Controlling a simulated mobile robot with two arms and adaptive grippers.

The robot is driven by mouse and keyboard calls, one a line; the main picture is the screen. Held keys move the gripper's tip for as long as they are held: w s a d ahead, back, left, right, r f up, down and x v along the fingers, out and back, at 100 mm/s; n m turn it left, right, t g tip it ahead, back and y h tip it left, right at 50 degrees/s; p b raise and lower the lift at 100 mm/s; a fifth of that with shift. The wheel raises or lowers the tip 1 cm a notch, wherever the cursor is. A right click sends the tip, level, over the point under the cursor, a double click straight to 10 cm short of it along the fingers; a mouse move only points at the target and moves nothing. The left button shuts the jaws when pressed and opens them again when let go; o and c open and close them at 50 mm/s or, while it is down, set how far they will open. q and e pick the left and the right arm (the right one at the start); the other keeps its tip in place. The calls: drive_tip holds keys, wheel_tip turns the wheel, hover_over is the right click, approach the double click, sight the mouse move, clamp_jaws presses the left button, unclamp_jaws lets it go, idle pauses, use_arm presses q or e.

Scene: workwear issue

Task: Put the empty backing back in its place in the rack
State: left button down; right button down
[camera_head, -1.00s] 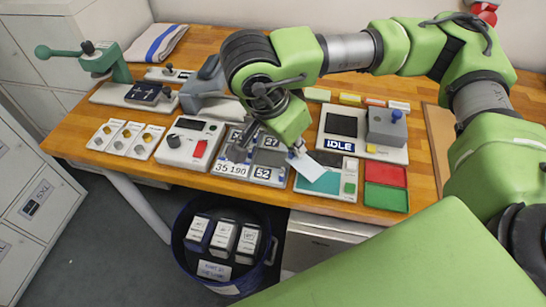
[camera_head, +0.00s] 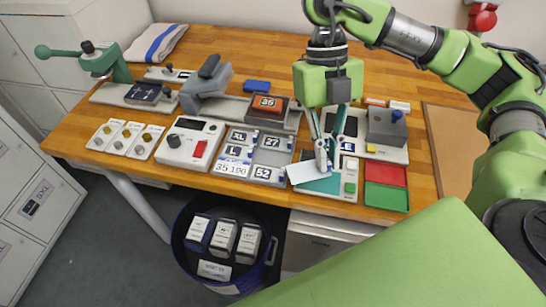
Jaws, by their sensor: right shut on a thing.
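My right gripper (camera_head: 325,160), pointing down, is shut on a plain white card (camera_head: 304,173), seemingly the empty backing. The card is held by its right part, tilted, over the teal pad (camera_head: 326,185) of a white device; its left edge reaches the gap beside the label rack. The rack (camera_head: 268,158) is a grey tray pair left of the card. It shows labels XL, L, 35190 (camera_head: 232,168), 27 and 52. Whether a slot in it is empty I cannot tell. My left gripper is not in view.
A red tray (camera_head: 386,173) and green tray (camera_head: 386,198) lie to the right. A grey station with a block marked 35 (camera_head: 268,104) and a blue block (camera_head: 257,86) stand behind the rack. A dark bin (camera_head: 220,255) stands on the floor below the front edge.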

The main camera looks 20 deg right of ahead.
drive_tip(key=s+r+m+y, duration=0.2)
drive_tip(key=m, duration=0.3)
drive_tip(key=t+p, duration=0.1)
drive_tip(key=p, duration=0.3)
hover_over(287, 160)
drive_tip(key=shift+m, duration=0.3)
drive_tip(key=f, duration=0.9)
drive_tip(key=shift+s+f, duration=0.2)
drive_tip(key=shift+s, duration=0.2)
drive_tip(key=shift+w+a+f, duration=0.1)
drive_tip(key=shift+w+f, duration=0.25)
drive_tip(key=shift+f, duration=0.05)
wheel_tip(287, 160, down, 3)
drive_tip(key=shift+p, duration=0.9)
drive_tip(key=shift+f, duration=0.1)
drive_tip(key=c, duration=2.2)
unclamp_jaws()
